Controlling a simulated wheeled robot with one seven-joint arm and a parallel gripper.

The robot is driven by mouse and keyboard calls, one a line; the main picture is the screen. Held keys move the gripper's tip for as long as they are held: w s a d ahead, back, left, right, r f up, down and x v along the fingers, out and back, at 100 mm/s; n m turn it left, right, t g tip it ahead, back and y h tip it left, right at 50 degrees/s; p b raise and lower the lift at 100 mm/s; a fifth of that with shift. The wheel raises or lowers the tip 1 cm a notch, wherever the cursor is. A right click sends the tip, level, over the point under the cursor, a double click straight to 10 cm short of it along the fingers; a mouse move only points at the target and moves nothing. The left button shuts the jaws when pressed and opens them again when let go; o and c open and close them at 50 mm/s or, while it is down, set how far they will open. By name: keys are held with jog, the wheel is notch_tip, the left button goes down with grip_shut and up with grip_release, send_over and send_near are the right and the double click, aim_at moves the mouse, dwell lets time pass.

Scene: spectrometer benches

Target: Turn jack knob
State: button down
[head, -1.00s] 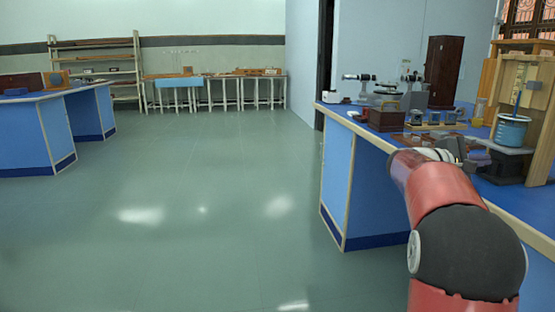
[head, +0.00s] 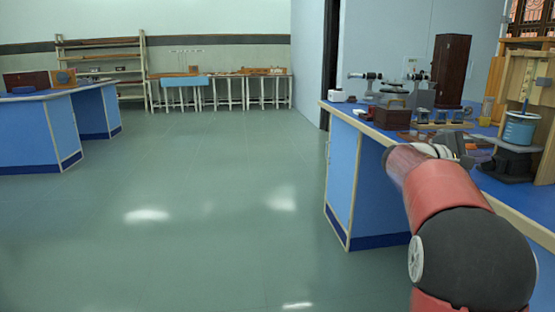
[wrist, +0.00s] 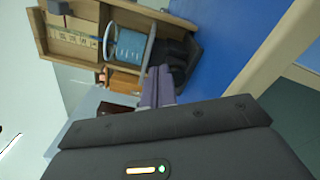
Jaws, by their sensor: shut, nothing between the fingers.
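A black lab jack (head: 508,165) stands on the blue bench at the right, under a blue beaker (head: 519,129). In the wrist view the jack (wrist: 182,60) lies just beyond my fingertips, with the blue beaker (wrist: 130,46) to its left. The jack's knob is too small and dark to make out in either view. My gripper (wrist: 158,86) is shut and empty, its two fingers together and pointing towards the jack. In the head view my gripper (head: 468,152) is over the bench, left of the jack, and partly hidden by my wrist. I see no contact.
A wooden frame (head: 548,95) stands behind the beaker. Several instruments, a brown box (head: 391,118) and a tall dark cabinet (head: 452,72) occupy the bench further back. The bench's pale front edge (head: 521,217) runs below my arm. The floor at left is clear.

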aim_at(485, 183)
jog(key=a, duration=0.3)
jog(key=shift+s, duration=0.15)
jog(key=shift+s+d+f+p, duration=0.1)
jog(key=shift+d+f+p, duration=0.35)
jog(key=shift+d+p, duration=0.45)
jog(key=shift+s+d+f+p, duration=0.1)
jog(key=shift+d+f+p, duration=0.4)
jog(key=shift+d, duration=0.65)
jog(key=shift+s+d+f+p, duration=0.1)
jog(key=shift+d+f+p, duration=0.25)
jog(key=shift+d+p, duration=0.55)
jog(key=shift+w+d, duration=0.1)
jog(key=shift+w, duration=0.05)
